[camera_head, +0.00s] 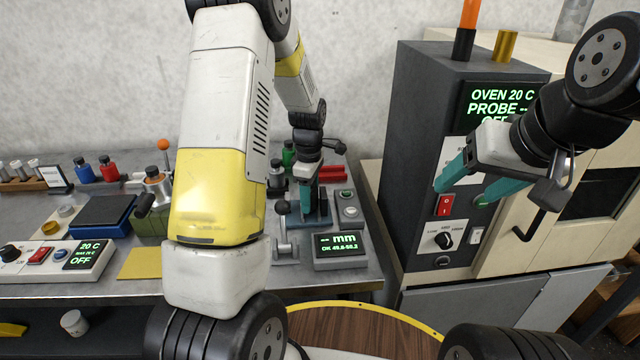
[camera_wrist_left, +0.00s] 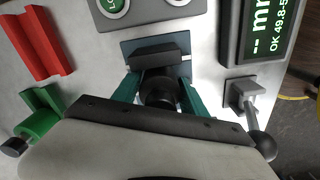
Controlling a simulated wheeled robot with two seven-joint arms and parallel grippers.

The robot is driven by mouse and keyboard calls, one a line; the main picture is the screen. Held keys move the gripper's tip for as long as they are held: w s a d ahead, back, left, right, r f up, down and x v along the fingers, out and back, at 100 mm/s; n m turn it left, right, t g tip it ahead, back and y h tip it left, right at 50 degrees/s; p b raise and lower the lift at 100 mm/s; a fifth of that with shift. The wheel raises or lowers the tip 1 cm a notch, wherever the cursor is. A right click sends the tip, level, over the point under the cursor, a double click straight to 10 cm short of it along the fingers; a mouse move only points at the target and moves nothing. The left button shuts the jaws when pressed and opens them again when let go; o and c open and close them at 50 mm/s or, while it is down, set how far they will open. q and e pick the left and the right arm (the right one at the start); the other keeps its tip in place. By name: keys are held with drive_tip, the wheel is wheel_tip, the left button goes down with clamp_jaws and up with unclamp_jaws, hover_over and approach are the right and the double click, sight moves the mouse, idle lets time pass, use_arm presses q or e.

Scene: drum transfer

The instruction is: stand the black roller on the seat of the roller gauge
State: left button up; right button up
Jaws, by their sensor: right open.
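The roller gauge (camera_head: 341,243) is on the bench, its display reading "-- mm OK 49.8-50.3". Its blue-grey base (camera_head: 318,219) with a dark block (camera_wrist_left: 160,56) lies under my left gripper (camera_head: 308,207). In the left wrist view the black roller (camera_wrist_left: 158,90) is between the teal fingers of my left gripper (camera_wrist_left: 158,98), which are shut on it, close beside the dark block. Whether its lower end touches the seat is hidden. My right gripper (camera_head: 463,195) is open and empty in front of the oven.
A grey lever with a dark ball knob (camera_wrist_left: 262,145) is close to the left gripper. The oven (camera_head: 415,150) stands to the right. A round wooden table (camera_head: 360,330) is in front.

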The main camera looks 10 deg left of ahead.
use_arm(q)
drive_tip(key=shift+o, duration=1.1)
drive_tip(key=shift+r, duration=0.1)
wheel_tip(320, 180, up, 12)
drive_tip(key=shift+f, duration=0.1)
drive_tip(key=s+r+m+t, duration=0.2)
drive_tip(key=s+r+m, duration=0.2)
drive_tip(key=s, duration=0.4)
drive_tip(key=s+d+r+m+t+h, duration=0.1)
drive_tip(key=s+r+m+t, duration=0.1)
drive_tip(key=s+r+m, duration=0.2)
drive_tip(key=s+d+r+m+t+h, duration=0.1)
drive_tip(key=s+r+m+t, duration=0.1)
drive_tip(key=s+r+m, duration=0.3)
drive_tip(key=s+m, duration=0.4)
drive_tip(key=s, duration=0.3)
drive_tip(key=shift+s, duration=0.15)
drive_tip(key=shift+d, duration=0.1)
